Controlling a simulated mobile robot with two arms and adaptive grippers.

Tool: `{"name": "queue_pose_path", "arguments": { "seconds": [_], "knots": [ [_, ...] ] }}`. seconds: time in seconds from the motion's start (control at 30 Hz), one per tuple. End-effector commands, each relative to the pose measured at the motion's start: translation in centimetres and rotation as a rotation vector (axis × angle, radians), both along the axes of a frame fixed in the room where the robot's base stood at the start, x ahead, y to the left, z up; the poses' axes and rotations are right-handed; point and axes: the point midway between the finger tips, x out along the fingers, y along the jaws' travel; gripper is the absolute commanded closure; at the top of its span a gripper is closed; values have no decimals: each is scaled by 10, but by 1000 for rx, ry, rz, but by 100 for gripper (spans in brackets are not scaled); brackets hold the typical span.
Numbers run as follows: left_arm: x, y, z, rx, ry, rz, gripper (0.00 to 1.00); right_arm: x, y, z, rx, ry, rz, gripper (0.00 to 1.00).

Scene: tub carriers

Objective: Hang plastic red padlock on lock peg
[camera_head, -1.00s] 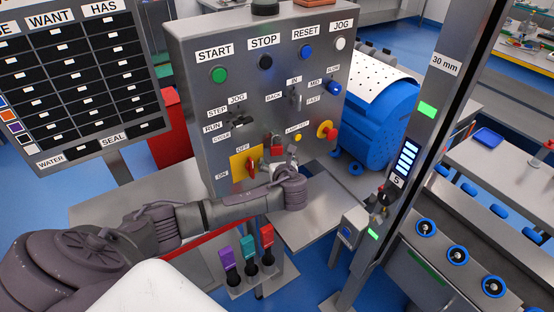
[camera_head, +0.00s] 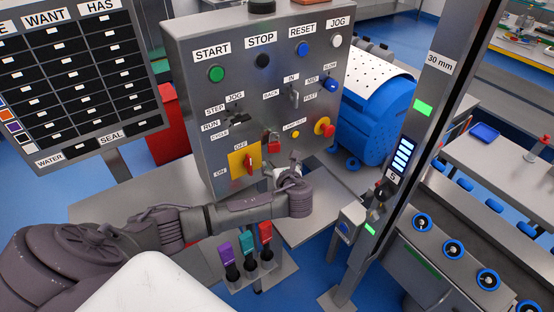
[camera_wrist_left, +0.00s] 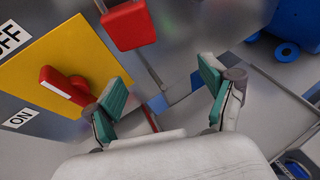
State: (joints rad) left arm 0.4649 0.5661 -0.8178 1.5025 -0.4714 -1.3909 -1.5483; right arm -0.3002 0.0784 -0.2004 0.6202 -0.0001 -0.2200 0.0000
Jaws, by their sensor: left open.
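The red padlock (camera_head: 273,147) is against the grey control panel, right of the yellow switch plate (camera_head: 243,160), with its shackle up. The lock peg is too small or hidden to make out, so I cannot tell how the shackle sits on it. In the left wrist view the padlock body (camera_wrist_left: 128,26) is at the top edge, beyond the fingers and apart from them; its shackle is cut off. My left gripper (camera_wrist_left: 162,86) is open and empty, its green-padded fingers spread. In the head view the left gripper (camera_head: 287,174) is just below the padlock. My right gripper is not in view.
The red rotary handle (camera_wrist_left: 66,86) on the yellow plate is close to the left finger. A red knob (camera_head: 325,127) on yellow is right of the padlock. Purple, teal and red handles (camera_head: 246,243) stand below my arm. A grey post (camera_head: 400,150) rises at the right.

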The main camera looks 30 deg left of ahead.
Motion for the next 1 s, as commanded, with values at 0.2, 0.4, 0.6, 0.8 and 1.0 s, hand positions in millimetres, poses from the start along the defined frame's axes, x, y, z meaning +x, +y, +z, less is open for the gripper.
{"name": "queue_pose_path", "arguments": {
  "seconds": [0.2,0.4,0.6,0.8,1.0],
  "knots": [
    [-5,-13,-1,-2,1,-1,17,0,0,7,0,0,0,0],
    [-10,-24,-2,-2,0,-1,17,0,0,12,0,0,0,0],
    [-14,-35,-3,-1,2,0,17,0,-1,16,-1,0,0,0],
    [-19,-46,-4,-1,1,0,17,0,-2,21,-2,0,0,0],
    [-23,-58,-6,-2,0,-1,17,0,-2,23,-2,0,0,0]
  ]
}}
